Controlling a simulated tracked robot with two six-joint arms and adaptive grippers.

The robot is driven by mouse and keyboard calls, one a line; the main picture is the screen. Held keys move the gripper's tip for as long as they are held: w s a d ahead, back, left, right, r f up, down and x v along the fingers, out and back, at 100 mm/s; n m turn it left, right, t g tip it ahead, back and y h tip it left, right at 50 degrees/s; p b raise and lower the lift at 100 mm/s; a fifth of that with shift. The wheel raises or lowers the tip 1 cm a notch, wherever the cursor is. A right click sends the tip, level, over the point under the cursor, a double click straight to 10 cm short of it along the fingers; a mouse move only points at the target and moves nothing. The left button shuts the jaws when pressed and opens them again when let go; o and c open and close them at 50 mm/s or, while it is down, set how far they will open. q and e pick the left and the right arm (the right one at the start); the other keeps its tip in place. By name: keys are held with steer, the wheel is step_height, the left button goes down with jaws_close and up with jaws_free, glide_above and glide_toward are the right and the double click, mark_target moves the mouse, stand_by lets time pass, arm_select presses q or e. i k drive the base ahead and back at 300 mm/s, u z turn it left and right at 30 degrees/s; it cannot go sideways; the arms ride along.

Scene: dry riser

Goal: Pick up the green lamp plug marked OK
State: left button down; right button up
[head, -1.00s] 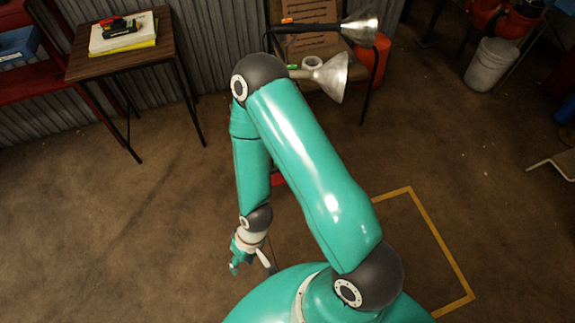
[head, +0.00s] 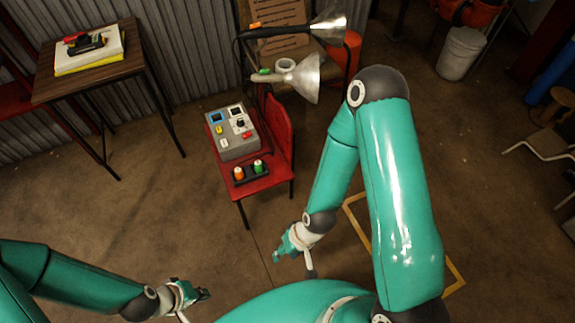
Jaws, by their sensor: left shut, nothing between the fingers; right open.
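A small green plug (head: 258,166) stands upright in a dark holder (head: 250,174) on the red chair (head: 275,180), right of an orange plug (head: 238,173). Any OK mark is too small to read. My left gripper (head: 203,294) is shut and empty at the lower left, over the floor, well apart from the chair. My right gripper (head: 279,257) is open and empty, nearer to me than the chair and to its lower right. Neither gripper touches a plug.
A grey control box (head: 232,131) with coloured buttons sits on the chair behind the holder. Metal lamps (head: 306,76) stand behind the chair. A wooden table (head: 100,73) is at the left. Floor between the grippers and chair is clear.

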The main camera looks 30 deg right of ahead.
mark_target(258, 165)
steer(key=z, duration=0.2)
steer(key=i, duration=1)
steer(key=u, duration=0.05)
